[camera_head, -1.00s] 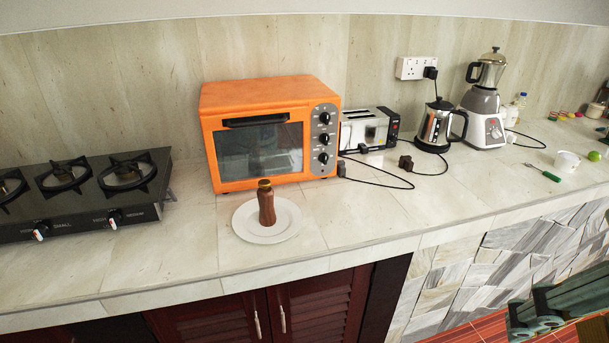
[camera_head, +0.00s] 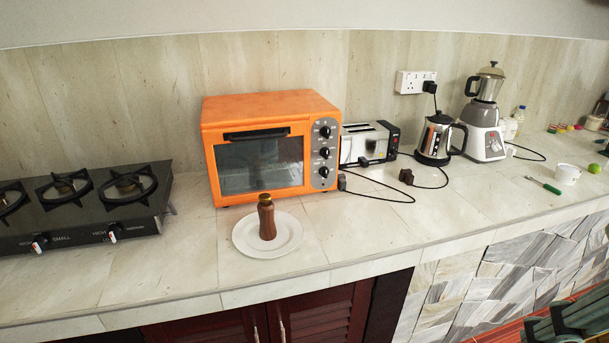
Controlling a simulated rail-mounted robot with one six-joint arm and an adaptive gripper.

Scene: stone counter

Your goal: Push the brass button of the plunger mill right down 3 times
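The plunger mill (camera_head: 267,220) is a small brown wooden bottle-shaped piece with a narrow waist. It stands upright on a round white plate (camera_head: 243,243) in front of the orange oven. Its brass button (camera_head: 265,197) is at the top and looks small in this view; how far down it sits cannot be made out. My gripper is not in view, and nothing touches the mill.
The orange toaster oven (camera_head: 262,108) stands close behind the plate. A black gas stove (camera_head: 82,213) is at left. A toaster (camera_head: 366,144), kettle (camera_head: 434,139), blender (camera_head: 482,130) and loose cords are at right. The counter (camera_head: 380,235) right of the plate is clear.

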